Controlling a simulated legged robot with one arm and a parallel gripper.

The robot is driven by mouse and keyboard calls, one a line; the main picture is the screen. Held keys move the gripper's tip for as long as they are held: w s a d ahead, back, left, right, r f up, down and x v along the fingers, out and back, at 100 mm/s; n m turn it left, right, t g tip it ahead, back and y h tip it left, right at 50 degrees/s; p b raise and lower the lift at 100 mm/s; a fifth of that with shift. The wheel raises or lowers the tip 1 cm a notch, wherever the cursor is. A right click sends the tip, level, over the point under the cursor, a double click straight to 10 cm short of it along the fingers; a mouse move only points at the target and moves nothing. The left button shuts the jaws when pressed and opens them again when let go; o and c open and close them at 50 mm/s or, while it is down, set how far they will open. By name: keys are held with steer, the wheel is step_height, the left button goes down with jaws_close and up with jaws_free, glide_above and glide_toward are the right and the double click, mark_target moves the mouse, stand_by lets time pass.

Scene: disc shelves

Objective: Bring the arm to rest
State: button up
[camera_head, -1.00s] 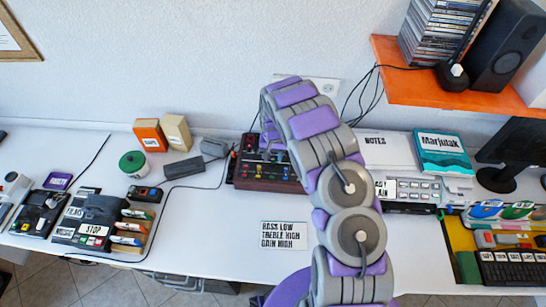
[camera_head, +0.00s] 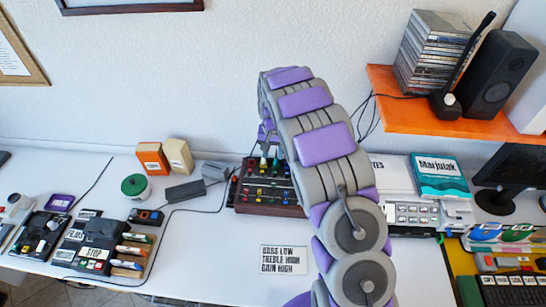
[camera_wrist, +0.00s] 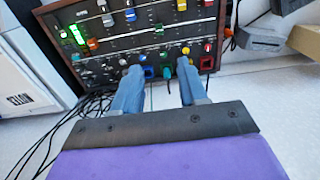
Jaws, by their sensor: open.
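My grey and purple arm (camera_head: 325,145) rises from the bottom of the head view and bends over toward the desk. My gripper (camera_wrist: 158,82) shows in the wrist view as two blue-grey fingers held apart with nothing between them. The fingertips are in front of the lower knob row of a mixer panel (camera_wrist: 130,42); whether they touch it is unclear. In the head view the mixer (camera_head: 268,184) stands on the desk with coloured knobs, and my arm covers its right part and hides most of the gripper.
A label card (camera_head: 283,260) lies on the white desk (camera_head: 215,245). Orange and tan boxes (camera_head: 165,157) and a green-lidded jar (camera_head: 134,187) stand left. An orange shelf (camera_head: 450,115) with a speaker (camera_head: 497,72) hangs at right. Cables (camera_wrist: 75,130) run beside the mixer.

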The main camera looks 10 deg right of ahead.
stand_by(0.4)
steer(key=s+d+r, duration=0.1)
steer(key=s+r, duration=1.4)
steer(key=s, duration=0.4)
steer(key=s+a+r+n+g, duration=0.1)
steer(key=s, duration=1.2)
steer(key=s+a+r+n, duration=0.1)
steer(key=s+n, duration=0.1)
steer(key=s, duration=1.1)
steer(key=shift+s+r+n+g+b, duration=0.3)
steer(key=shift+s+r+g+b, duration=0.05)
steer(key=shift+g+b, duration=0.05)
